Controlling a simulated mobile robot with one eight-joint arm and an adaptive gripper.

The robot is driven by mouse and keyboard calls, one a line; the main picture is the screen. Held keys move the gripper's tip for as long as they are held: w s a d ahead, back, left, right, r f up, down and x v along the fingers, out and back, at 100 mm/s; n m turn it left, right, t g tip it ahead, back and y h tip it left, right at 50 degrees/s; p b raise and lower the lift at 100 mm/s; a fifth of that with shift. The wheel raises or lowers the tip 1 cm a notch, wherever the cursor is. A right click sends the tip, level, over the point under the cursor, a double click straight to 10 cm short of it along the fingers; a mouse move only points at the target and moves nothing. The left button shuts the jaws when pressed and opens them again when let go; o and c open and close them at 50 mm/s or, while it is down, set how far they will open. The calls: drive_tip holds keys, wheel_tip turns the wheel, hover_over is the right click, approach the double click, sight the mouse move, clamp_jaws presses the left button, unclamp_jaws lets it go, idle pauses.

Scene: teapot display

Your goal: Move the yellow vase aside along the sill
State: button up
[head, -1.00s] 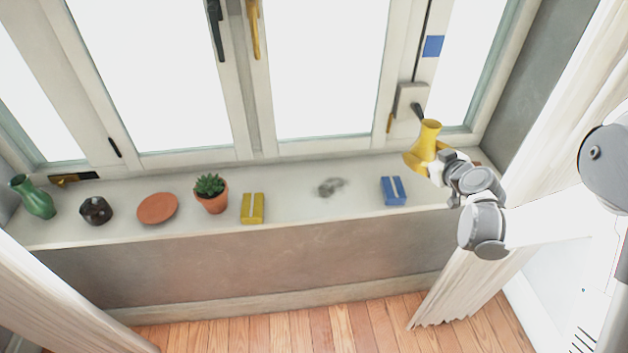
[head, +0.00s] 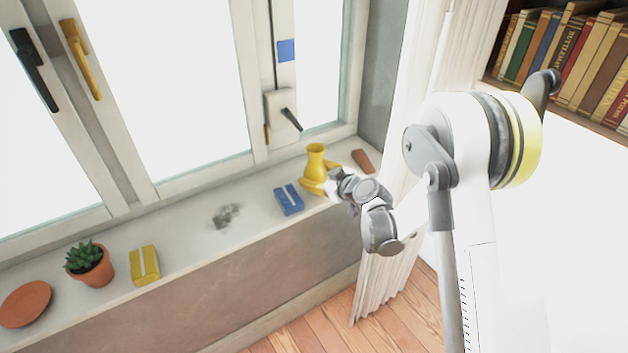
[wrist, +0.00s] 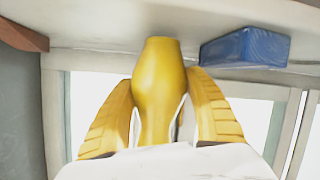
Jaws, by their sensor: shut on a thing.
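The yellow vase (head: 316,160) is upright near the right end of the window sill (head: 185,222), between a blue box and a terracotta-coloured wedge. My gripper (head: 319,179) reaches it from the front right, its yellow fingers around the vase's lower body. In the wrist view, the vase (wrist: 159,75) stands between the two fingers of my gripper (wrist: 160,95), which are shut on it. The fingers hide part of the vase's base in the head view, so I cannot tell whether it touches the sill.
The blue box (head: 289,200) is close left of the vase; the terracotta wedge (head: 363,161) is close right. The sill around the smudge is clear.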

drive_tip(key=shift+f, duration=0.4)
drive_tip(key=shift+f, duration=0.1)
drive_tip(key=shift+f, duration=0.15)
drive_tip(key=o, duration=1.4)
drive_tip(key=shift+r, duration=0.2)
